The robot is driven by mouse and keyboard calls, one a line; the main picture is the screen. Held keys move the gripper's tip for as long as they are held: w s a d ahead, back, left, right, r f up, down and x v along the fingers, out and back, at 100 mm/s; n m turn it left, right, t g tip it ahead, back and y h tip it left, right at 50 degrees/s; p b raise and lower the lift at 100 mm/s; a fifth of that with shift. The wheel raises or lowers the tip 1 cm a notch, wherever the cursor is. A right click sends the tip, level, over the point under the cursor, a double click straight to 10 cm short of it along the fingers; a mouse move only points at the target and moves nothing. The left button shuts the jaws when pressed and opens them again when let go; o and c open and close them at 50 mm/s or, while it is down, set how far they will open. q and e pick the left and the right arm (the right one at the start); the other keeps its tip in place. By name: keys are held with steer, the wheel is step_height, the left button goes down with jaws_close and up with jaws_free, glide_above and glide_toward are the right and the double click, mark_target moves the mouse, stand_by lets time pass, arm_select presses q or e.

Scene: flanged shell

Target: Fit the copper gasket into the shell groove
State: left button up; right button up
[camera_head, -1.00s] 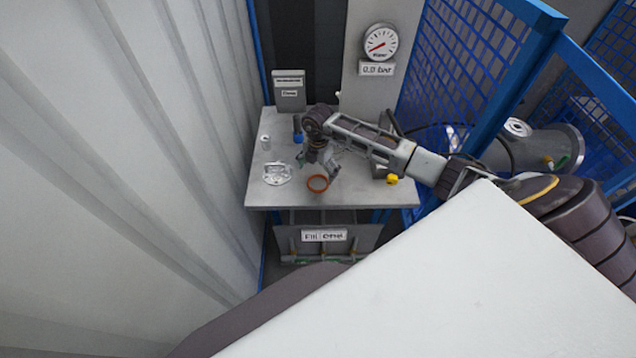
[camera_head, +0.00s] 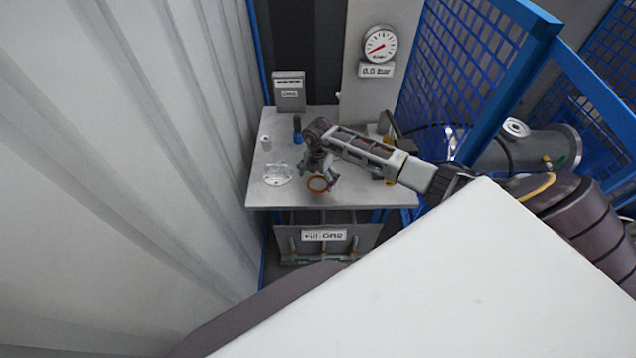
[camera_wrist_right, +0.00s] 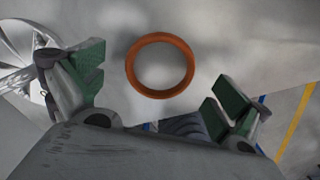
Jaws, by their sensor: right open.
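The copper gasket (camera_head: 318,184) is an orange-brown ring lying flat on the grey table near its front edge. In the right wrist view the gasket (camera_wrist_right: 160,65) lies beyond and between the spread fingers, touching neither as far as I can see. My right gripper (camera_head: 322,172) is open and empty, just above and behind the ring; its green-padded fingers (camera_wrist_right: 160,90) stand wide apart. My left gripper is not in view.
A small pale cylinder (camera_head: 266,143) and a dark-and-blue item (camera_head: 298,130) stand farther back on the table (camera_head: 262,196). A grey labelled box (camera_head: 289,90) is behind. A gauge (camera_head: 380,45) and blue mesh fencing (camera_head: 470,60) bound the back and right; a ribbed wall bounds the left.

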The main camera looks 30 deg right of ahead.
steer(key=shift+f, duration=0.65)
steer(key=c, duration=1.3)
steer(key=shift+o, duration=0.2)
steer(key=shift+r, duration=0.1)
step_height(320, 180, up, 10)
steer(key=b, duration=0.1)
steer(key=shift+b, duration=0.35)
